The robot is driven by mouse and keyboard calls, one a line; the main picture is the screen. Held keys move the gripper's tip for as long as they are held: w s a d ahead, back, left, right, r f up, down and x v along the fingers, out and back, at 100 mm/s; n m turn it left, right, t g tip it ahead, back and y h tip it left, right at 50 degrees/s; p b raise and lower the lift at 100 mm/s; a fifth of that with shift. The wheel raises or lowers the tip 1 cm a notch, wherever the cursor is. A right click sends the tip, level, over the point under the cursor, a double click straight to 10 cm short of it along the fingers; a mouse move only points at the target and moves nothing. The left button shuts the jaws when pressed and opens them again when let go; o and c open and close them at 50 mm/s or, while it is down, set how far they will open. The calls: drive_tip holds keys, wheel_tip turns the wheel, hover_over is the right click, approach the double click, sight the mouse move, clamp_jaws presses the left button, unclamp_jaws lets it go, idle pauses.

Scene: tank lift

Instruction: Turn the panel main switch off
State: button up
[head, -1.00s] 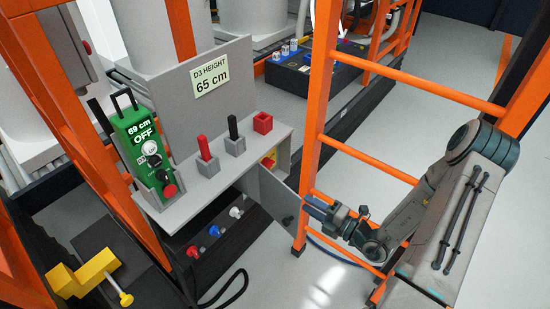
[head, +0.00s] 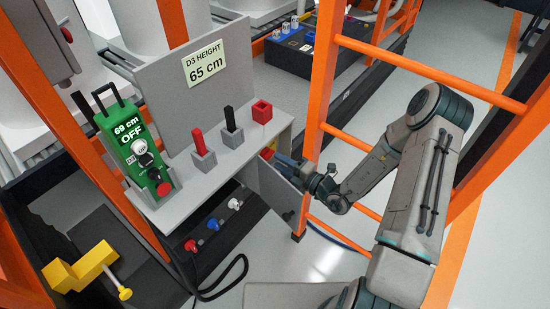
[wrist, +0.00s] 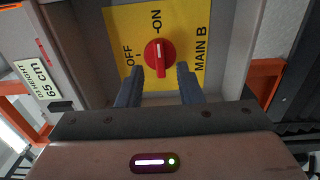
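The panel main switch is a red rotary knob (wrist: 152,57) on a yellow plate (wrist: 202,45) marked ON, OFF and MAIN B in the wrist view. Its white mark points toward ON. My gripper (wrist: 161,70) is open, with one dark finger on each side of the lower part of the knob; I cannot tell whether they touch it. In the head view my gripper (head: 286,161) reaches into the small cabinet under the shelf, beside its open grey door (head: 279,190). The knob is hidden there.
A D3 HEIGHT 65 cm sign (head: 205,64) stands behind. Orange ladder rails (head: 320,75) stand close to my arm.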

sight(267, 155)
drive_tip(key=shift+x, duration=1.55)
drive_tip(key=shift+c, duration=0.3)
clamp_jaws()
